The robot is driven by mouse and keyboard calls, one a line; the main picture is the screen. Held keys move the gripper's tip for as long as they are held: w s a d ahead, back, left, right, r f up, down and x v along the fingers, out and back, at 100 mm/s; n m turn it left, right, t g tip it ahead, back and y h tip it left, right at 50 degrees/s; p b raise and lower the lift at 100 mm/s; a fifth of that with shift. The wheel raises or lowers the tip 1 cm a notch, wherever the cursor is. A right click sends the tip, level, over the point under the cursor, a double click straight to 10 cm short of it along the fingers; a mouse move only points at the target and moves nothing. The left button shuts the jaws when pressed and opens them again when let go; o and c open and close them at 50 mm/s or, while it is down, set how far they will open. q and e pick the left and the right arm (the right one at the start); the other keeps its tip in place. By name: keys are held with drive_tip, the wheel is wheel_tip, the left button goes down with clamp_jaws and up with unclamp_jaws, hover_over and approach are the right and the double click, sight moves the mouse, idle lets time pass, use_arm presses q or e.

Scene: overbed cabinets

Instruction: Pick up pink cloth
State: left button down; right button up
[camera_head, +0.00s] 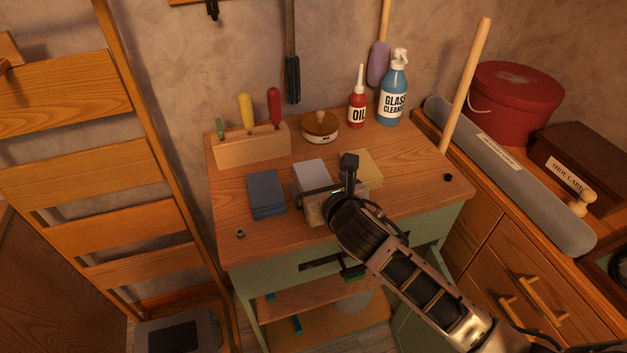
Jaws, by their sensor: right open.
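No cloth in the camera_head view reads clearly as pink. A folded dark blue cloth (265,193) lies on the left of the wooden worktop (235,212). A folded pale grey cloth (311,172) lies in the middle, and a folded cream-yellow cloth (366,167) to its right. A beige-brown folded piece (314,212) shows in front of the grey cloth, partly hidden by my gripper; I cannot tell its true colour. My right gripper (326,190) is open over the front middle of the worktop, close above these pieces. Contact is not clear. My left gripper is out of view.
Behind the cloths stand a wooden tool block (252,150), a round tin (320,127), a red oil bottle (357,105) and a blue glass cleaner (392,95). A wooden stick (466,85) leans at the right. A ladder-like rack (80,170) stands left. The worktop's front left is mostly clear.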

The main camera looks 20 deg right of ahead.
sight(317, 184)
drive_tip(key=x, duration=0.4)
drive_tip(key=shift+s+f, duration=0.1)
drive_tip(key=shift+f, duration=0.2)
drive_tip(key=c, duration=1.1)
